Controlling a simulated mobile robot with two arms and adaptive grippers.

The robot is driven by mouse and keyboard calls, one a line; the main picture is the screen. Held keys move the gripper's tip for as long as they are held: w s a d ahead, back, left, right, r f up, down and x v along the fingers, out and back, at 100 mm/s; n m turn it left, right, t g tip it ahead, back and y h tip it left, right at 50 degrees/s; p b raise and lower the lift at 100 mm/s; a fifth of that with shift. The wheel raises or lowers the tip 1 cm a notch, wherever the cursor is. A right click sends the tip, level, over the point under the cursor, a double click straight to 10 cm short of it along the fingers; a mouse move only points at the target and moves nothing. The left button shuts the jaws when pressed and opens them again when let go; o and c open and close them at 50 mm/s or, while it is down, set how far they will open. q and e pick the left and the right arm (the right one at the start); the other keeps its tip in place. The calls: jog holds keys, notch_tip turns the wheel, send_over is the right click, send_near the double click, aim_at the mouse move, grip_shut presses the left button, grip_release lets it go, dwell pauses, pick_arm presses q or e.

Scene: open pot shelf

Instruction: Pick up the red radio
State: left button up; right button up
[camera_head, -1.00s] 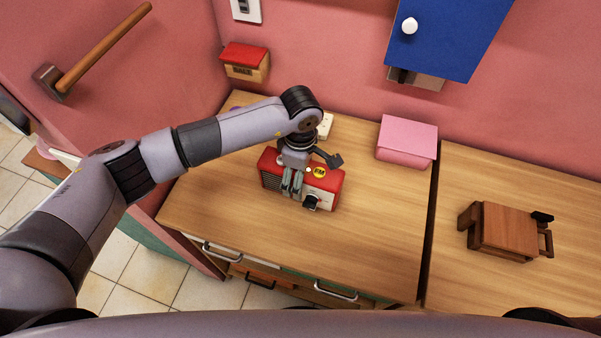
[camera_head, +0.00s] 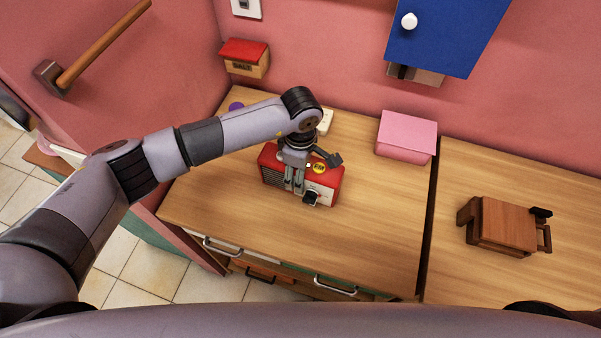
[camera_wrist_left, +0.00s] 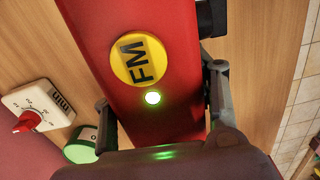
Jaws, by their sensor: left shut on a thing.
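The red radio (camera_head: 328,180) stands on the wooden counter (camera_head: 370,245), with a red top, a pale front and a yellow FM badge. My left gripper (camera_head: 295,182) comes down over it from above and is shut on its body. In the left wrist view the radio's red top (camera_wrist_left: 140,20) with the FM badge lies between the two fingers (camera_wrist_left: 160,95), one on each side. The lower fingertips are partly hidden there. Whether the radio is clear of the counter, I cannot tell. My right gripper is not in view.
A pink box (camera_head: 406,137) stands at the back right of the radio. A white timer with a red knob (camera_wrist_left: 30,115) and a green round thing (camera_wrist_left: 82,148) lie close behind it. A brown wooden object (camera_head: 500,225) is on the right counter. The front counter is clear.

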pick_arm(q)
grip_shut()
jog(key=shift+w+r, duration=0.1)
jog(key=shift+r, duration=0.05)
